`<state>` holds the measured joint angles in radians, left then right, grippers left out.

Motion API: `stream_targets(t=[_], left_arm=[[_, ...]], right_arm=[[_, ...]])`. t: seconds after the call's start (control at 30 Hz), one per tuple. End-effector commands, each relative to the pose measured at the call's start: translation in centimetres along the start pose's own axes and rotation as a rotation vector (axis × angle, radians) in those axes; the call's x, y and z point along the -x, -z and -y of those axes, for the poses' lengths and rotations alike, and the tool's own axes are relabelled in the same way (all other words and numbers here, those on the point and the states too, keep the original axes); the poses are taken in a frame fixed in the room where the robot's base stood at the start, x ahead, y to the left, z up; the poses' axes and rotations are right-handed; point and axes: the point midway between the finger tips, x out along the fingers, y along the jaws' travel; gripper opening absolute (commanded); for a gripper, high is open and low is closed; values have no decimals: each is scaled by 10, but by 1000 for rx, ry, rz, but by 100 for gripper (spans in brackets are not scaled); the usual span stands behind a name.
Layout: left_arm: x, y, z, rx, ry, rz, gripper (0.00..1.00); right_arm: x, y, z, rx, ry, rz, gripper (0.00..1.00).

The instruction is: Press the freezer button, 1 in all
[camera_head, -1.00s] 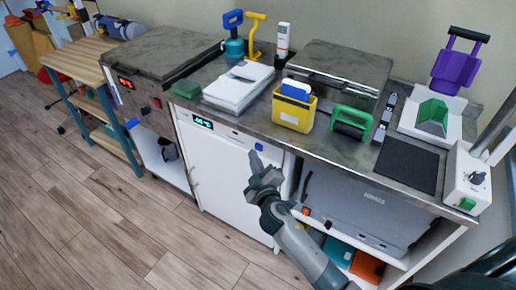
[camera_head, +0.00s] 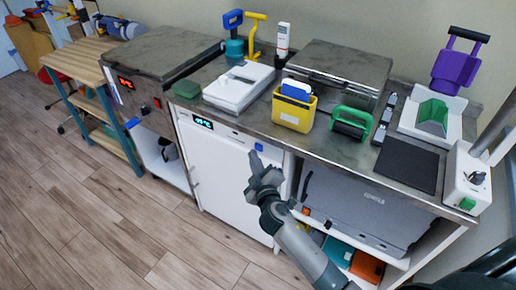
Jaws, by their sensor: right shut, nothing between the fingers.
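The freezer (camera_head: 220,170) is a white-fronted unit under the counter. A lit display (camera_head: 203,123) sits at the upper left of its front. A small blue button (camera_head: 259,147) sits at the upper right of its front. My right gripper (camera_head: 255,157) is shut and empty, pointing up the freezer front. Its fingertips are just below and left of the blue button in the picture; I cannot tell whether they touch the front. My left gripper is not in view.
The metal counter (camera_head: 335,148) holds a yellow container (camera_head: 293,112), a green-handled roller (camera_head: 351,122), a white device (camera_head: 238,88) and a dark mat (camera_head: 407,164). A grey case (camera_head: 365,208) sits on the shelf right of the freezer. Wooden floor (camera_head: 110,215) is clear at left.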

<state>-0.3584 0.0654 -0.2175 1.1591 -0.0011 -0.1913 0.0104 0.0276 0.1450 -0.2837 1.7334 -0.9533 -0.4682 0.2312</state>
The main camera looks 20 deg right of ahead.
Motion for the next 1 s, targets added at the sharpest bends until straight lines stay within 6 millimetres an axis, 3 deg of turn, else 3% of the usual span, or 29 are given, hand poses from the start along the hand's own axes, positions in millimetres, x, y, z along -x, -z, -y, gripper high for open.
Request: stream_targets(t=[1.0], left_arm=[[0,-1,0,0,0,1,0]], right_arm=[[-6,-5,-5,0,0,0,0]])
